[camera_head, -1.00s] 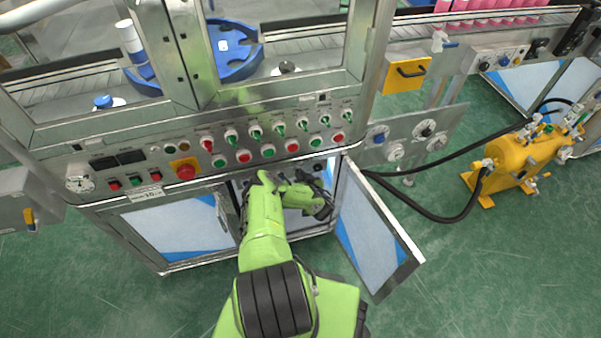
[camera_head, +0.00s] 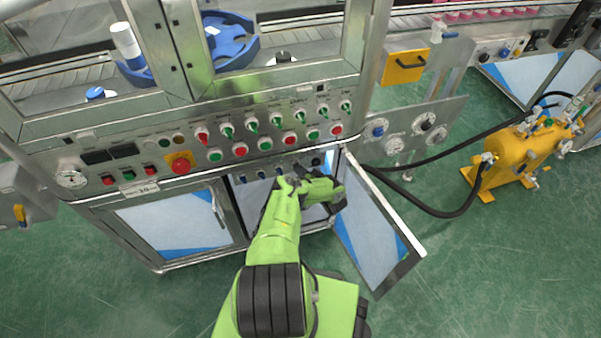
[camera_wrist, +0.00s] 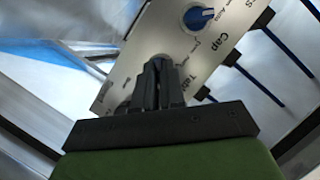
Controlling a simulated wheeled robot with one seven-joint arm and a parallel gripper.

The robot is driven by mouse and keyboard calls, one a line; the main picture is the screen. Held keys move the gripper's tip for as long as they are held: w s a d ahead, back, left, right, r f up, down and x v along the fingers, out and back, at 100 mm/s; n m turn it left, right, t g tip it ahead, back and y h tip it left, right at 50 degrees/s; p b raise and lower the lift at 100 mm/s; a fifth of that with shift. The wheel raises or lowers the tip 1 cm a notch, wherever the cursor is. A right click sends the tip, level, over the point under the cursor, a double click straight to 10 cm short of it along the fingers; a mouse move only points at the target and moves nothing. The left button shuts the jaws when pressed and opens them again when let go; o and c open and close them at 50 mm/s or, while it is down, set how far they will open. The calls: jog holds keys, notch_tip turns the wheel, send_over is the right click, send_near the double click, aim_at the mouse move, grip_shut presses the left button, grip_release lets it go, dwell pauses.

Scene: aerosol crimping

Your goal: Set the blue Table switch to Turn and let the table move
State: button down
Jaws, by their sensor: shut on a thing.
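In the wrist view, my gripper (camera_wrist: 162,68) has its dark fingers together over the Table end of a pale switch plate (camera_wrist: 150,35). The word Table is printed beside the fingers. The fingers hide the Table switch, so its blue knob and its setting cannot be read; they appear closed around it. A blue knob (camera_wrist: 200,17) by the Cap label is uncovered. In the head view, my green arm reaches into the open cabinet below the control panel, and the fingertips are hidden. The blue star-wheel table (camera_head: 228,45) shows behind the machine's window frame.
The cabinet door (camera_head: 375,225) stands open to the right of my arm. Several small knobs show in a row inside the cabinet. The main panel (camera_head: 125,165) above carries buttons, selectors and a red emergency stop (camera_head: 180,164). A yellow pump (camera_head: 510,160) with black hoses stands at right.

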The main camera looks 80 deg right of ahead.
jog(key=shift+a+f, duration=0.1)
jog(key=shift+f, duration=0.05)
jog(key=c, duration=1.2)
grip_release()
